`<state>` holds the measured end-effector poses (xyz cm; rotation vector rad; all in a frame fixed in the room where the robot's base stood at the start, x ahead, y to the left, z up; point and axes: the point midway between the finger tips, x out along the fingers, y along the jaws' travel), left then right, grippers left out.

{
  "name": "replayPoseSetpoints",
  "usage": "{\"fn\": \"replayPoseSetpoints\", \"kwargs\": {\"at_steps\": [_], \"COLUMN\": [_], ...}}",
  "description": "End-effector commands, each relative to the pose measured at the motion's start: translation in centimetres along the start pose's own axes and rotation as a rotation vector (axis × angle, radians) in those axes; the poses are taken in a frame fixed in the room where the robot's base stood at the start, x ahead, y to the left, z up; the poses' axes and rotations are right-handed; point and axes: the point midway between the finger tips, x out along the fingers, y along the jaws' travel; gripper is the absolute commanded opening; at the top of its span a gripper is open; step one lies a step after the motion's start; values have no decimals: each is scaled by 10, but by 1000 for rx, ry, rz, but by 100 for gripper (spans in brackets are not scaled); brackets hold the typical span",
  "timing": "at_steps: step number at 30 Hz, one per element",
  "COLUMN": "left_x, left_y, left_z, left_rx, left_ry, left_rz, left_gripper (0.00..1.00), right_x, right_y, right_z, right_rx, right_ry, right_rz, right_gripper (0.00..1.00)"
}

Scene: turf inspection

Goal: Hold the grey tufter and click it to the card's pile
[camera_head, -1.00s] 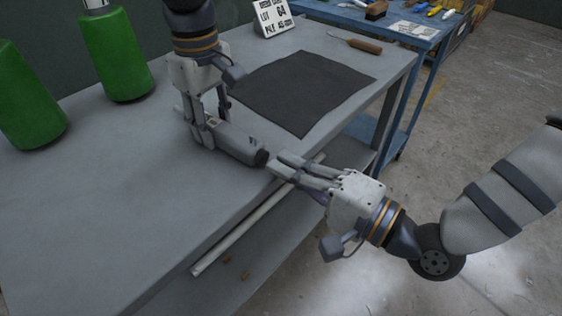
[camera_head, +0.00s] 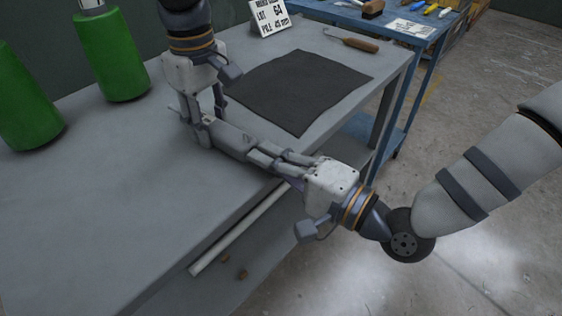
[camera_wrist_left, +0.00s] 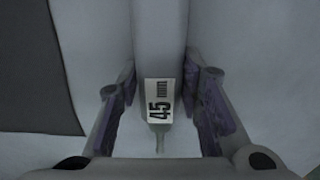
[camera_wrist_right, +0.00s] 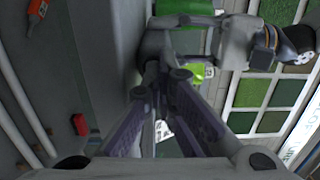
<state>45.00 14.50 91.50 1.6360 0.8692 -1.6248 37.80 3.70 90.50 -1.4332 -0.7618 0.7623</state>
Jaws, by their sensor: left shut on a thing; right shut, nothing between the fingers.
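The grey tufter (camera_head: 234,138) lies low over the grey bench, with my left gripper (camera_head: 208,135) shut around its body. In the left wrist view the tufter (camera_wrist_left: 160,40) runs between the fingers, and its white label reads 45 mm. My right gripper (camera_head: 262,157) is shut, with its fingertips at the tufter's right end; I cannot tell whether they touch. In the right wrist view the tufter's end (camera_wrist_right: 155,45) is just beyond the fingertips (camera_wrist_right: 165,75). The white card (camera_head: 270,15) stands at the back of the bench and reads lot 64, pile 45 mm.
A dark mat (camera_head: 300,88) lies on the bench behind the grippers. A wooden-handled tool (camera_head: 358,45) lies beyond it. Two green cylinders (camera_head: 113,60) stand at the back left. A blue table (camera_head: 400,32) with tools stands behind. The bench's front left is clear.

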Motion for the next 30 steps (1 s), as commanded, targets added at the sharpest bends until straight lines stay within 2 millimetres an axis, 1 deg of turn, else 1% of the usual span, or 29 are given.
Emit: {"fn": "replayPoseSetpoints", "kwargs": {"at_steps": [1,5,8,11,18,21,25,30], "left_x": [1,2,2,2,3,3,4,4], "left_y": [0,0,0,0,0,0,0,-1], "left_z": [6,6,6,5,4,4,3,3], "left_rx": [2,2,1,1,1,0,0,0], "left_ry": [-13,-14,-14,-13,-11,-11,-10,-10], "left_rz": [-3,-3,-4,-4,-5,-6,-6,-7], "left_gripper": [0,0,0,0,0,0,0,0], "right_x": [1,-1,-12,-33,-93,-114,-131,-140], "right_y": [0,0,0,0,1,1,1,1], "right_z": [0,0,0,-1,-1,-1,-1,0], "right_rx": [-1,-1,2,2,4,2,1,2], "right_ry": [-1,-1,0,2,4,4,3,0], "right_rz": [-1,-1,1,1,1,1,1,1], "right_gripper": [0,0,0,0,0,0,0,0]}}
